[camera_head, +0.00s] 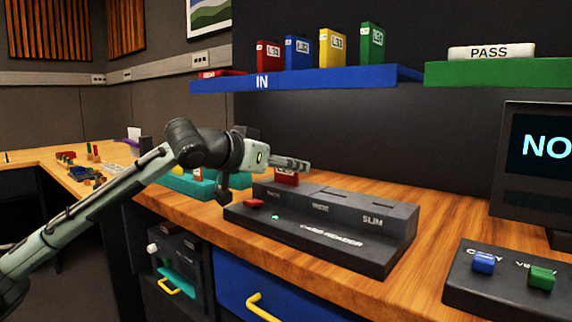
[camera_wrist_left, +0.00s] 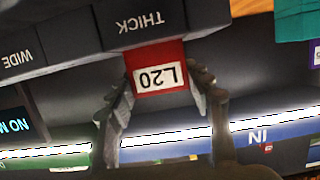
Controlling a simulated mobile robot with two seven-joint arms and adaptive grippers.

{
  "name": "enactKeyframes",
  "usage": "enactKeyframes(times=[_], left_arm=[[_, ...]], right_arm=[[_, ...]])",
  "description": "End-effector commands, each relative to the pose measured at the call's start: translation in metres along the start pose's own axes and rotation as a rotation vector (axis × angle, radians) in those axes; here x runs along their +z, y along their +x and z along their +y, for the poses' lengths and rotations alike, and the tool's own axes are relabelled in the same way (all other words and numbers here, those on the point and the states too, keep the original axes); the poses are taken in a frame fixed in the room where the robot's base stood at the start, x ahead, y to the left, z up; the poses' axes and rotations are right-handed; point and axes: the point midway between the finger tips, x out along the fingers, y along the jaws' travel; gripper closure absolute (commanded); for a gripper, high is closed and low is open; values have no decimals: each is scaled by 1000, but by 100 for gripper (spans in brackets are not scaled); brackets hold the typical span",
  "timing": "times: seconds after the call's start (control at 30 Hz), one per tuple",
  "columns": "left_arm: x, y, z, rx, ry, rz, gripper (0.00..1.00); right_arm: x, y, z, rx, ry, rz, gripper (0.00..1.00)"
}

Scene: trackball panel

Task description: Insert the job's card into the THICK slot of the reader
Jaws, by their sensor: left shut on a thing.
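The dark card reader (camera_head: 330,240) stands on the wooden bench, with slots labelled THICK at the left, WIDE in the middle and SLIM at the right. My left gripper (camera_head: 298,165) is over its left end. It is shut on a red card (camera_head: 287,181) at the THICK slot. The card's far edge meets the reader's top in the picture. I cannot tell whether any of it is inside the slot. My right gripper is not in view.
A blue IN shelf (camera_head: 300,80) above holds several labelled cards. A green shelf (camera_head: 500,73) with a PASS sign (camera_head: 491,51) is beside it. A monitor (camera_head: 540,150) and a box with blue and green buttons (camera_head: 510,285) stand at right. A teal tray (camera_head: 205,186) is left of the reader.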

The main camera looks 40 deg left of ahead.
Motion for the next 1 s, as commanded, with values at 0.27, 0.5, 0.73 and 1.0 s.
enactKeyframes(times=[0.27,0.5,0.73,1.0], left_arm=[[8,2,0,0,0,1,80],[11,3,0,0,0,1,46],[11,3,0,0,0,0,26],[12,3,0,0,0,-1,26]], right_arm=[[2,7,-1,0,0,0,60],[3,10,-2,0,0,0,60],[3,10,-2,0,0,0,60],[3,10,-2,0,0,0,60]])
